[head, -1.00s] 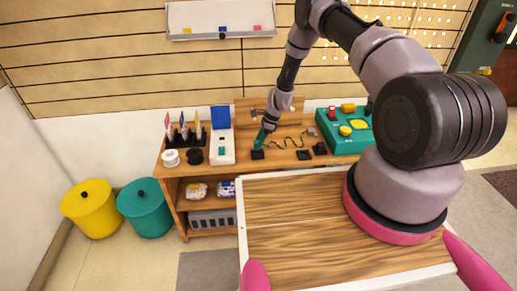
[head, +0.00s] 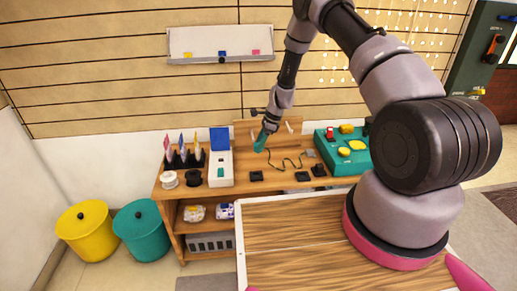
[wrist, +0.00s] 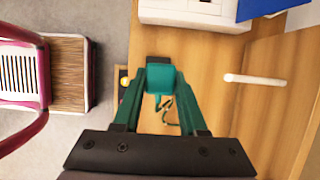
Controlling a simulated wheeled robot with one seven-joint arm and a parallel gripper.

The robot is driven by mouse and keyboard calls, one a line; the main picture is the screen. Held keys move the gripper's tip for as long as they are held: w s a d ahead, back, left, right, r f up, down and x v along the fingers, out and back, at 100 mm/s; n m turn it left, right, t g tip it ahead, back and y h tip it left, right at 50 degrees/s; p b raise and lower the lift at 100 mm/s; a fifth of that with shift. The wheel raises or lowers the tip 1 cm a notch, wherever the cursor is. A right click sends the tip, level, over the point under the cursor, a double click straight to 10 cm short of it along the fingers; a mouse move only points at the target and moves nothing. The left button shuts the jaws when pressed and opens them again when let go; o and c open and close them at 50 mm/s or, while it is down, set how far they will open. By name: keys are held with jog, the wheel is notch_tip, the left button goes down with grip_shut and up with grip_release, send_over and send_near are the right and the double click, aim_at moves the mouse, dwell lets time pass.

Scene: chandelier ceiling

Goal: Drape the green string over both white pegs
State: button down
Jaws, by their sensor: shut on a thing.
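The green string (head: 286,163) looks dark and thin in the head view. It runs from just below my gripper (head: 261,144) to the right in loose bends over the wooden bench. A white peg (head: 289,127) sticks out of the wooden backboard right of my gripper; one white peg (wrist: 255,79) also shows right of the fingers in the wrist view. The other peg is hard to make out near my arm. No string lies on the visible peg.
Small black blocks (head: 256,176) lie on the bench (head: 240,188). A white box with a blue panel (head: 220,170) stands left, beside spools and a pen rack. A teal button box (head: 343,152) stands right.

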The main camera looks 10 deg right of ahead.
jog(key=shift+r, duration=0.1)
jog(key=w+d+r, duration=0.1)
jog(key=d+r, duration=0.3)
jog(key=d, duration=0.3)
jog(key=w+d+r, duration=0.1)
jog(key=d+r, duration=0.3)
jog(key=d, duration=0.4)
jog(key=shift+w, duration=0.25)
dwell(0.3)
jog(key=shift+d+r, duration=0.1)
jog(key=w+d, duration=0.6)
jog(key=d, duration=0.1)
jog(key=shift+d+r, duration=0.25)
dwell(0.5)
jog(key=w, duration=0.7)
dwell(0.5)
jog(key=shift+w+a, duration=0.1)
jog(key=a+f, duration=0.1)
jog(key=a, duration=0.7)
jog(key=shift+a+f, duration=0.15)
jog(key=shift+f, duration=0.1)
